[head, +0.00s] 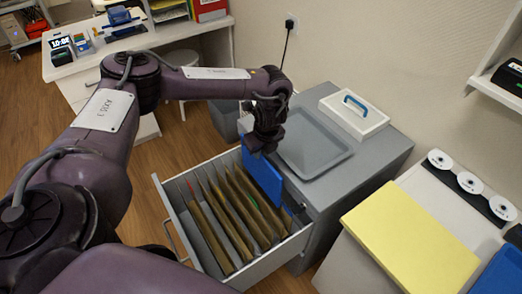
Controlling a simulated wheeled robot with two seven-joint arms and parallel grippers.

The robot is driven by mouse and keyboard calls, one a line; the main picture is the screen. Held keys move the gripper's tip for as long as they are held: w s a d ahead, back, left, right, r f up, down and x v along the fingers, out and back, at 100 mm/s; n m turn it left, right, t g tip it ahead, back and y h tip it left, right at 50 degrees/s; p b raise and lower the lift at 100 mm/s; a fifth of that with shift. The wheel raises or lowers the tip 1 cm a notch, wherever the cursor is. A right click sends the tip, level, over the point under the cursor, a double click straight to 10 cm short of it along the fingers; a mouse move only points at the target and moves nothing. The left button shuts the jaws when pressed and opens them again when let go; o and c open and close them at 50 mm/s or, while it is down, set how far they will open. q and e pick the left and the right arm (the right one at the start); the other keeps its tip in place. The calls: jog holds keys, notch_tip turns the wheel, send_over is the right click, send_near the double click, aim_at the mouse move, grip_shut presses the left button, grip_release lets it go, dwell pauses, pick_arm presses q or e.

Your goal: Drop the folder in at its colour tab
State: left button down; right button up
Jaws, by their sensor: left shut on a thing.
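My left gripper (258,146) is shut on the top of a blue folder (264,180). The folder hangs upright below it, at the back of the open drawer (165,198), close to the cabinet front. Its lower edge is hard to make out behind the dividers. The drawer holds several upright brown dividers (226,222). A small red tab (190,187) is at the left, a green tab (250,201) nearer the middle, and a bluish tab (286,210) seems to be at the right. My right gripper is not in view.
The grey cabinet (368,165) carries a grey tray (312,146) and a white box lid with a blue handle (353,112). A yellow board (410,240) lies on the pale surface at right. A white desk (150,40) stands at the back left.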

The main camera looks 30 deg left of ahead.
aim_at(261, 174)
pick_arm(q)
jog(key=shift+f, duration=0.1)
jog(key=shift+s+d+b+x, duration=0.1)
jog(key=shift+d+b+x, duration=0.1)
jog(key=shift+b+x, duration=0.5)
jog(key=shift+s+d+b+x, duration=0.1)
jog(key=shift+d+b+x, duration=0.2)
jog(key=shift+x, duration=0.7)
jog(key=shift+d+b+x, duration=0.1)
jog(key=shift+b+x, duration=0.5)
jog(key=shift+x, duration=0.25)
jog(key=shift+s+d+f+b+x, duration=0.1)
jog(key=shift+d+b+x, duration=0.15)
jog(key=shift+b+x, duration=0.65)
jog(key=shift+s+d+f+b+x, duration=0.1)
jog(key=shift+d+b+x, duration=0.25)
jog(key=shift+x, duration=1.05)
jog(key=shift+s+d+b+x, duration=0.1)
jog(key=shift+d+b+x, duration=0.05)
jog(key=shift+b+x, duration=0.8)
jog(key=c, duration=2)
grip_release()
jog(key=shift+f, duration=0.25)
jog(key=o, duration=0.6)
jog(key=shift+c, duration=0.2)
jog(key=shift+p+v, duration=0.35)
jog(key=shift+v, duration=3.6)
jog(key=shift+a, duration=0.1)
